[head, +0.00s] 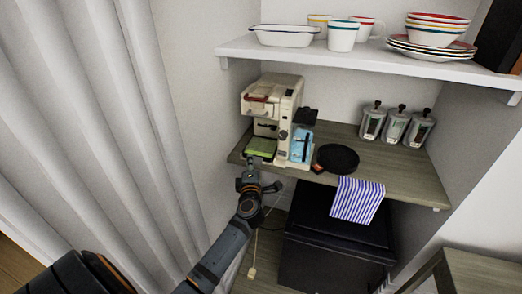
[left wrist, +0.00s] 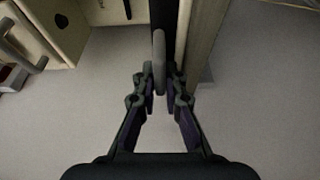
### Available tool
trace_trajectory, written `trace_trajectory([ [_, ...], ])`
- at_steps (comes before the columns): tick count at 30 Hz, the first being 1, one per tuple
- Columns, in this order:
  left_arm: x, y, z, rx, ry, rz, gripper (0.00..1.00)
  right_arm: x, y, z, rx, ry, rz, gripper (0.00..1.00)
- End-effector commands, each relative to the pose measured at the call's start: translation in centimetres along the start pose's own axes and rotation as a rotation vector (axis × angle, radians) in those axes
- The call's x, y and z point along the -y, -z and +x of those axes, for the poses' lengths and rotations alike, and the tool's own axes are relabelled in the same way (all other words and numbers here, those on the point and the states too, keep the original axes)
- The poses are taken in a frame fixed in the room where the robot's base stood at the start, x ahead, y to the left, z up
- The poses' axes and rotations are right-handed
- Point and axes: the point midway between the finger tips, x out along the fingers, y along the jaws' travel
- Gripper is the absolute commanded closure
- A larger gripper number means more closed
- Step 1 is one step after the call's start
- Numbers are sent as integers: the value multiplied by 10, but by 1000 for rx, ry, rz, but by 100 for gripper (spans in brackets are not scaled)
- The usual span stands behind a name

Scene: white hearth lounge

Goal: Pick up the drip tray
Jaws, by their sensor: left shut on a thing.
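The drip tray (head: 260,147), with a green top, is at the foot of the cream coffee machine (head: 273,99) in the head view. My left gripper (head: 253,165) reaches up to its front edge from below. In the left wrist view the fingers of the left gripper (left wrist: 162,82) are closed on a thin grey piece, the drip tray's front part (left wrist: 159,60), seen edge-on. The fingers hide part of the front edge. My right gripper is not in view.
The machine stands on a wooden shelf (head: 392,171) with a blue carton (head: 301,144), a round black pan (head: 338,158) and several canisters (head: 396,126). A striped towel (head: 357,199) hangs over the front edge. A white shelf (head: 345,61) with dishes is above. A curtain (head: 110,110) hangs at left.

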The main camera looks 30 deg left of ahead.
Motion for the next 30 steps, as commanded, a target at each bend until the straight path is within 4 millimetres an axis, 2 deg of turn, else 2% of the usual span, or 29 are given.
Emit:
trace_trajectory([
  [10,-5,0,0,0,-1,-1,100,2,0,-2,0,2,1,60],
  [14,-19,0,0,0,-3,-2,100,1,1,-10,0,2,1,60],
  [18,-42,0,0,-1,-4,-3,100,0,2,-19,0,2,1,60],
  [20,-35,5,-12,0,1,0,100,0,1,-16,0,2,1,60],
  [30,-34,34,-88,-2,3,-1,100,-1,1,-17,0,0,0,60],
])
